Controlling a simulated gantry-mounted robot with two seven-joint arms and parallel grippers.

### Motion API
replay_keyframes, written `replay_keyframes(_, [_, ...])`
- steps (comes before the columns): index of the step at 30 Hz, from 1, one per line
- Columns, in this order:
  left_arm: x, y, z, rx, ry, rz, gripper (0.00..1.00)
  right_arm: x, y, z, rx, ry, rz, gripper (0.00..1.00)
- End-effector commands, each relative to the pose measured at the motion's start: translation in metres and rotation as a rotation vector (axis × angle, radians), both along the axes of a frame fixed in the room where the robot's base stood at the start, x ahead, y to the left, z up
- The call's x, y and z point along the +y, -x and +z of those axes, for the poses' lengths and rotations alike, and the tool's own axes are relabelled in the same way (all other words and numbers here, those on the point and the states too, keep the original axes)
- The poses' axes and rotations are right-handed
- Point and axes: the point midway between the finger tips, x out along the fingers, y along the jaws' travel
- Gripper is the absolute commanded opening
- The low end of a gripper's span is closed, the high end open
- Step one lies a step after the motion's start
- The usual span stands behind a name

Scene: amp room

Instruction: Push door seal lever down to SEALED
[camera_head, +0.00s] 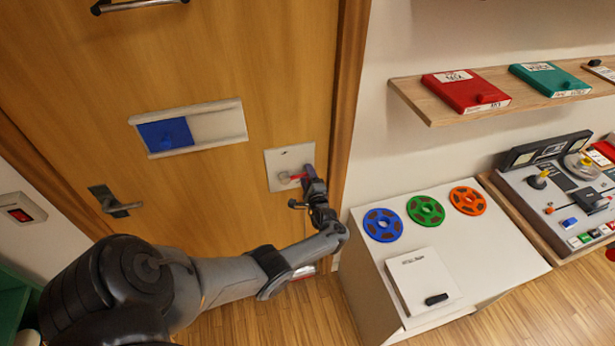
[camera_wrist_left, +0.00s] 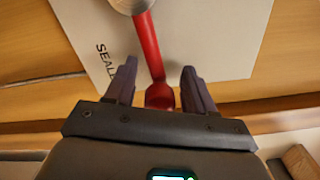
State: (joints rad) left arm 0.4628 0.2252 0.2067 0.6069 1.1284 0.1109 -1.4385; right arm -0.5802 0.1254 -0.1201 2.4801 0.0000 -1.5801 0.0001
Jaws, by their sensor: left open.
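The door seal lever is a red handle (camera_head: 294,177) on a pale plate (camera_head: 277,158) fixed to the wooden door. In the left wrist view the red lever (camera_wrist_left: 147,45) runs from a round metal hub (camera_wrist_left: 131,4) to a rounded end between my fingers. Black lettering, partly cut off and starting "SEAL", shows on the plate (camera_wrist_left: 215,40) left of the lever. My left gripper (camera_head: 305,187) is at the plate; its fingers (camera_wrist_left: 159,68) are open on either side of the lever's end, with visible gaps. In the head view the gripper hides part of the lever. My right gripper is out of view.
The door (camera_head: 75,65) has a blue slider panel (camera_head: 165,134) and a metal handle (camera_head: 118,206). Right of the door frame stands a white cabinet (camera_head: 490,250) with blue, green and orange reels. A shelf (camera_head: 430,108) with red and green boxes is above a control console (camera_head: 540,190).

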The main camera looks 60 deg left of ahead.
Motion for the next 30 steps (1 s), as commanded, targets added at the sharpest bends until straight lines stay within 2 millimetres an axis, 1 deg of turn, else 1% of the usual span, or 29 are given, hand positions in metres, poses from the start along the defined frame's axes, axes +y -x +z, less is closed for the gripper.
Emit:
replay_keyframes(5, [-0.009,0.001,0.0,-0.001,0.002,-0.003,0.54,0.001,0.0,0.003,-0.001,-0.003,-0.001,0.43])
replay_keyframes(8, [-0.021,0.003,0.0,0.0,0.003,-0.002,0.54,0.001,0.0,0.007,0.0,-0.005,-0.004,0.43])
replay_keyframes(15, [-0.062,0.01,0.0,0.0,0.004,-0.002,0.54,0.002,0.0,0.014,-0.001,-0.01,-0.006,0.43])
replay_keyframes(21, [-0.09,0.015,-0.001,0.0,0.001,-0.001,0.54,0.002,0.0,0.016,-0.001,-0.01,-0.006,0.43])
replay_keyframes(24, [-0.099,0.016,0.0,-0.001,0.0,0.0,0.54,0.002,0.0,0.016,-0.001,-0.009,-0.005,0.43])
replay_keyframes(30, [-0.107,0.017,0.0,0.0,-0.001,0.001,0.54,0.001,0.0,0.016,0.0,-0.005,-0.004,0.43])
